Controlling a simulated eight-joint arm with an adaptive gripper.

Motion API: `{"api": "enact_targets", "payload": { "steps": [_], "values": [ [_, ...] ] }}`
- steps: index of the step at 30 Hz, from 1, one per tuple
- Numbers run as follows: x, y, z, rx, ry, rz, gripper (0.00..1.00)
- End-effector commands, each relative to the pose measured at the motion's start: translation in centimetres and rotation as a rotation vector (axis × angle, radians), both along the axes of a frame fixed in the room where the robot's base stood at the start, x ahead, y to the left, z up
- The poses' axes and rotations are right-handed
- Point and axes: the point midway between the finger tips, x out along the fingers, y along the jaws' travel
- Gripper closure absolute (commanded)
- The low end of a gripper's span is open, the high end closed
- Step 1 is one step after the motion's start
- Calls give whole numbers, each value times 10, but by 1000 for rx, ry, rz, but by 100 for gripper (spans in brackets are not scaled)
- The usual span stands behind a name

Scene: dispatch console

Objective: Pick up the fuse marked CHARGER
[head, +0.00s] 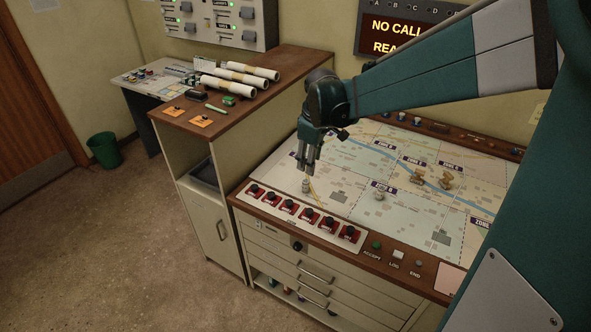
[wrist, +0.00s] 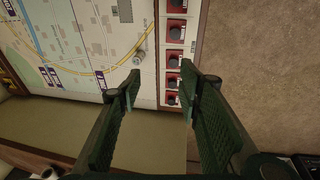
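I cannot read the word CHARGER on anything in either view, so I cannot tell which thing is that fuse. A small grey cylinder (head: 305,186) stands on the map table near its front-left edge, close below my gripper (head: 308,160) in the head view. It also shows in the wrist view (wrist: 138,58), beyond the fingertips and left of the red blocks. My gripper (wrist: 160,90) is open, with nothing between its fingers. Several red blocks with black knobs (head: 311,215) sit in a row on a white strip; they also show in the wrist view (wrist: 175,31).
The map table (head: 345,175) carries tan pieces (head: 446,181) farther right. A wooden-topped cabinet (head: 262,106) at left holds rolled papers (head: 240,77) and orange tags (head: 201,122). Buttons (head: 397,254) line the front edge. A green bin (head: 104,149) stands on the open floor.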

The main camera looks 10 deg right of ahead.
Motion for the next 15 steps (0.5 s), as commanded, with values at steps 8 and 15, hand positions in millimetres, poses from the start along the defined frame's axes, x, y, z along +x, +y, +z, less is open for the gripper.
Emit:
{"api": "enact_targets", "payload": {
  "steps": [8,15],
  "values": [
    [39,-6,-31,-19,53,98,65],
    [70,-11,-63,-31,98,185,65]
  ]
}}
